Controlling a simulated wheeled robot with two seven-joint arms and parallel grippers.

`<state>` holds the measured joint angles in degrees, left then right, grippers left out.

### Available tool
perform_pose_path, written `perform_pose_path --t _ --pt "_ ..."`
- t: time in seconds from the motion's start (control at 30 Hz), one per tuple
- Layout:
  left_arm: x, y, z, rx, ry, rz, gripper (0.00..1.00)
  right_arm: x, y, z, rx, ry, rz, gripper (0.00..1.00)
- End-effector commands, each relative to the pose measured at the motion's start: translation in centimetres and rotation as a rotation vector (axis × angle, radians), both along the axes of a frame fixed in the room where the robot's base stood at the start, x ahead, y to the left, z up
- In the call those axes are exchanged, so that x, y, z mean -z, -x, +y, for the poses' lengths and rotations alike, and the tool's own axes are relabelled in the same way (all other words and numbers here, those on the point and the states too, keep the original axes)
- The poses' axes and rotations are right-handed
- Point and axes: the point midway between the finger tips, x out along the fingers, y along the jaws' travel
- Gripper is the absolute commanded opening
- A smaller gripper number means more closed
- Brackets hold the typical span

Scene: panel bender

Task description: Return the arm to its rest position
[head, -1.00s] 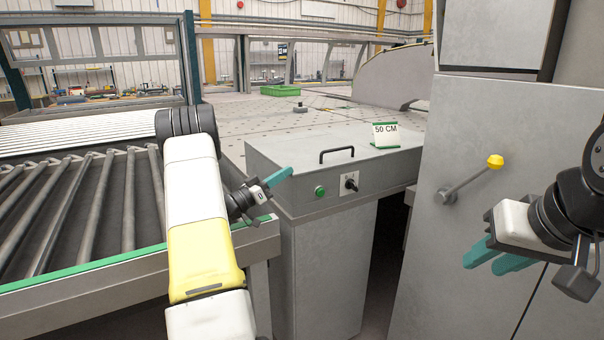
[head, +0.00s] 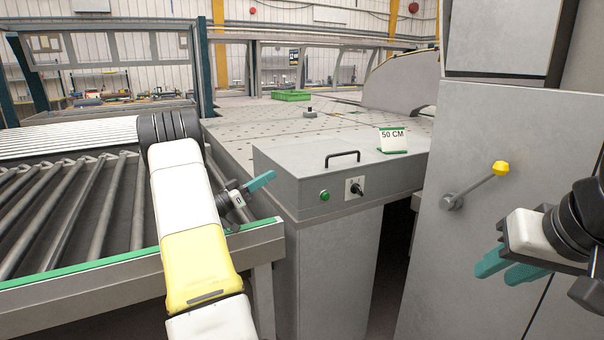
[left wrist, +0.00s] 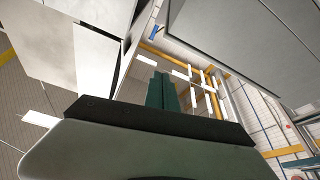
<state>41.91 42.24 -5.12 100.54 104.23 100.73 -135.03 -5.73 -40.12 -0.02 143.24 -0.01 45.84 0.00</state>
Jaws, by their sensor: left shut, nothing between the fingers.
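My left gripper (head: 261,181) is in front of the left side of the grey control box (head: 290,165), near the corner of the roller table. Its teal fingers are shut with nothing between them, and they point right and slightly up. The fingers also show in the left wrist view (left wrist: 161,92), close together. My left arm crosses the roller table from the bottom of the head view. My right gripper (head: 508,270) is at the right, in front of the grey cabinet (head: 450,260). Its two teal fingers point left, with a narrow gap visible between them.
The box carries a green button (head: 324,195), a black switch (head: 357,188), a handle (head: 343,157) and a "50 CM" sign (head: 392,140). A yellow-knobbed lever (head: 478,184) sticks out of the cabinet. The roller table (head: 60,215) lies left; a green crate (head: 291,96) stands behind.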

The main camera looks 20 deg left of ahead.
Motion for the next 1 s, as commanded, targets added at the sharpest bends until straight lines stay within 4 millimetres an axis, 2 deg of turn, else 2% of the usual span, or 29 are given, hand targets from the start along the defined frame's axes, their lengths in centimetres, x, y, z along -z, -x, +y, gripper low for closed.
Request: perform_pose_path --t 0.1,0.3,0.37,0.43,0.47,0.57,0.6,0.7,0.8,0.9,1.0 --pt "0.4 0.9 0.9 -0.002 0.001 -0.002 0.00 0.0 0.0 0.0 0.000 0.000 0.000 0.32" --pt "0.5 1.4 1.1 0.003 0.000 -0.001 0.00 0.0 0.0 0.0 0.000 0.000 0.000 0.32" --pt "0.2 1.3 0.5 0.021 0.002 0.011 0.00 0.0 0.0 0.0 0.000 0.000 0.000 0.32" --pt "-0.7 1.3 -1.3 0.075 0.003 0.049 0.00 0.0 0.0 0.0 0.000 0.000 0.000 0.32" --pt "-1.1 1.4 -2.5 0.109 0.004 0.077 0.00 0.0 0.0 0.0 0.000 0.000 0.000 0.32" --pt "-3.2 2.3 -8.2 0.267 -0.004 0.223 0.00 0.0 0.0 0.0 0.000 0.000 0.000 0.32" --pt "-4.1 3.2 -11.0 0.339 -0.016 0.306 0.00 0.0 0.0 0.0 0.000 0.000 0.000 0.32" --pt "-5.4 6.4 -17.5 0.487 -0.074 0.533 0.00 0.0 0.0 0.0 0.000 0.000 0.000 0.32" --pt "-5.9 10.5 -22.6 0.565 -0.161 0.758 0.00 0.0 0.0 0.0 0.000 0.000 0.000 0.32" --pt "-5.7 15.0 -26.2 0.575 -0.270 0.964 0.00 0.0 0.0 0.0 0.000 0.000 0.000 0.32" --pt "-5.1 19.3 -28.2 0.514 -0.385 1.134 0.00 0.0 0.0 0.0 0.000 0.000 0.000 0.32"
